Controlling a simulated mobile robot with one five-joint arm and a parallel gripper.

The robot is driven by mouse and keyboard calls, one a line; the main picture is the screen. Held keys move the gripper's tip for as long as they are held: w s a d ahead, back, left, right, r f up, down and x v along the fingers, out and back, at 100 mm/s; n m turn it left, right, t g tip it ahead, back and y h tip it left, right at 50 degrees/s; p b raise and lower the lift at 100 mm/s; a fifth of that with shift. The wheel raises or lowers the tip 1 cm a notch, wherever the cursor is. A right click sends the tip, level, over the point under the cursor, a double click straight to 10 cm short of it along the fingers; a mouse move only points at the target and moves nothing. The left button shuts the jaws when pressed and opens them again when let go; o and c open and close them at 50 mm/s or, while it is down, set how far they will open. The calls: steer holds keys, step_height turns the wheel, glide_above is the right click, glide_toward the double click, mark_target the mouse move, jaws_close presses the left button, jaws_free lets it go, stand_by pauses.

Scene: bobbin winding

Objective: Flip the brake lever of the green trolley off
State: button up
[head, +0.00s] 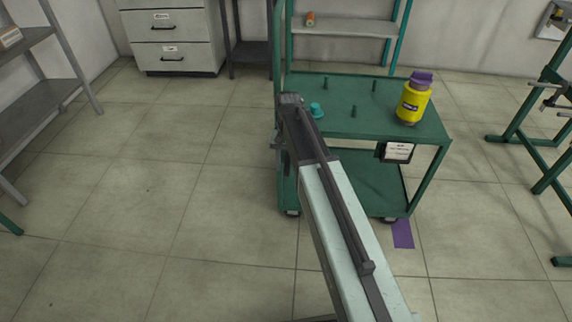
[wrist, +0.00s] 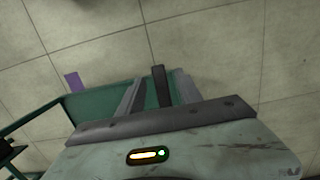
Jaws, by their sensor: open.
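The green trolley (head: 340,130) stands ahead, its top and lower shelf partly hidden by my arm. My gripper (head: 277,138) is at the trolley's near left corner, mostly hidden behind my arm in the head view. In the wrist view my gripper (wrist: 160,80) is open, with a pale grey finger on each side. A dark bar (wrist: 162,86) shows between the fingers, against the green trolley (wrist: 95,102). I cannot tell whether this bar is the brake lever or whether a finger touches it. No brake lever shows clearly in the head view.
The trolley top carries a yellow jar (head: 412,103) with a purple lid, a teal spool-like piece (head: 316,109) and several pegs. A purple floor mark (head: 403,234) lies by its right wheel. Green racks (head: 530,150) stand right. The floor at left (head: 150,210) is clear.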

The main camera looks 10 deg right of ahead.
mark_target(287, 166)
steer(key=r+p, duration=0.4)
steer(key=r, duration=0.1)
steer(key=r+p, duration=0.2)
steer(key=shift+w+d+r+p, duration=0.1)
steer(key=shift+w+r+p, duration=0.15)
steer(key=shift+w+p, duration=0.15)
steer(key=shift+f, duration=0.1)
steer(key=shift+f, duration=0.1)
steer(key=s+d+n+t, duration=0.1)
steer(key=s+d+n, duration=0.3)
steer(key=s, duration=1.1)
step_height(287, 166, up, 28)
steer(key=d+m+p, duration=0.1)
steer(key=p, duration=2.6)
steer(key=shift+w+p, duration=0.35)
steer(key=shift+f, duration=0.15)
